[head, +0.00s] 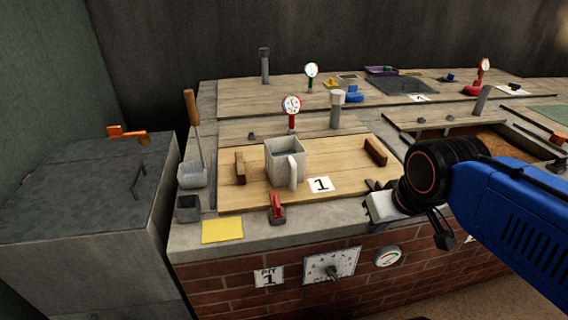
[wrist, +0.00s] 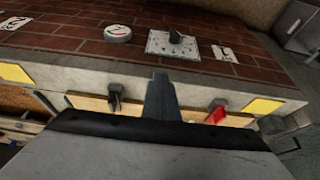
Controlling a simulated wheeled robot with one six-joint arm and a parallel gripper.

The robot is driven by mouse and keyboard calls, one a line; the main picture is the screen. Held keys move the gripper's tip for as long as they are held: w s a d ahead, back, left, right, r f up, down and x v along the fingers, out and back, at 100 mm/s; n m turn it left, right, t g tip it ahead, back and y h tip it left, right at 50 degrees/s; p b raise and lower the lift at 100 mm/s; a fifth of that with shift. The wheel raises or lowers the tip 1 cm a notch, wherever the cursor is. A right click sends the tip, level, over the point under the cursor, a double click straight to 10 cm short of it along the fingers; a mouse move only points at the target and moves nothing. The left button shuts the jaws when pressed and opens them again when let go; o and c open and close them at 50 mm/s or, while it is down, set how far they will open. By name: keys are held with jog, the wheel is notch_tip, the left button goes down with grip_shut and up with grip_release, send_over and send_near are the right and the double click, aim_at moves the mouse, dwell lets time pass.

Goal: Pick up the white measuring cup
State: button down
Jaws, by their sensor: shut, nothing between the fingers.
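A white, square-sided cup (head: 286,160) with a handle on its front right side stands upright on the wooden board (head: 240,196) in the head view. It looks like the measuring cup. My gripper (head: 378,208) is to the right of the cup and nearer the front, by the counter's front edge, well apart from it. In the wrist view my gripper (wrist: 162,92) shows as a dark finger shape, shut with nothing in it. The cup does not show in the wrist view, which faces the counter's front edge and brick face.
A red lever (head: 277,210) and a yellow pad (head: 222,230) lie along the front edge. A gauge on a red post (head: 292,108) stands behind the cup. Wooden blocks (head: 240,167) (head: 375,151) flank it. A wooden-handled scoop (head: 193,172) stands at left.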

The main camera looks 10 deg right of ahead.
jog(key=c, duration=2.5)
grip_release()
jog(key=o, duration=2.5)
jog(key=w+a+r+g, duration=0.1)
jog(key=w+r, duration=0.4)
jog(key=shift+w+a+r, duration=0.15)
jog(key=shift+w+a, duration=0.05)
jog(key=shift+w, duration=0.05)
notch_tip(320, 180, up, 10)
jog(key=n+g, duration=0.1)
jog(key=g, duration=0.3)
send_over(285, 157)
jog(key=w+d, duration=0.1)
jog(key=w, duration=0.4)
notch_tip(285, 157, down, 17)
jog(key=shift+r, duration=0.15)
